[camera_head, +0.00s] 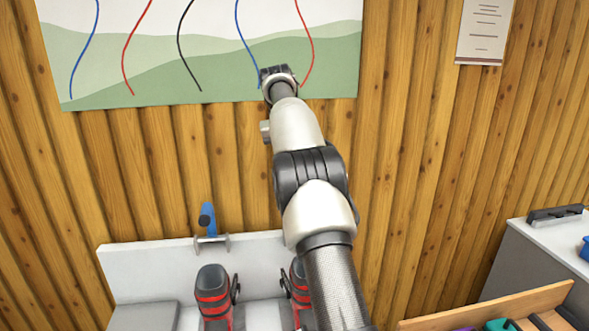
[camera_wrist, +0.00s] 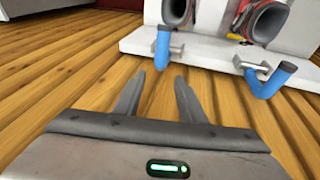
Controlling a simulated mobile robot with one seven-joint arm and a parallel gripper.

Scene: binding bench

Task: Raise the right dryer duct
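A white boot dryer (camera_head: 150,267) stands low against the wall. One blue dryer duct (camera_head: 207,216) rises at its back edge, left of my arm; my arm hides the place where the other would be. In the wrist view two blue ducts show, a left one (camera_wrist: 162,46) and a right one (camera_wrist: 268,82), each beside a small metal bracket. I cannot tell for sure which is the task's right duct. My gripper (camera_head: 278,74) is high before the wall picture. In the wrist view its fingers (camera_wrist: 159,76) are apart and empty, pointing toward the left duct without visible contact.
Red and black boots (camera_head: 214,290) stand on the dryer; their openings show in the wrist view (camera_wrist: 262,22). A wooden tray (camera_head: 485,303) and a grey cabinet (camera_head: 540,258) are at the right. The wood plank wall (camera_head: 420,150) carries a picture (camera_head: 150,60) and a notice (camera_head: 486,28).

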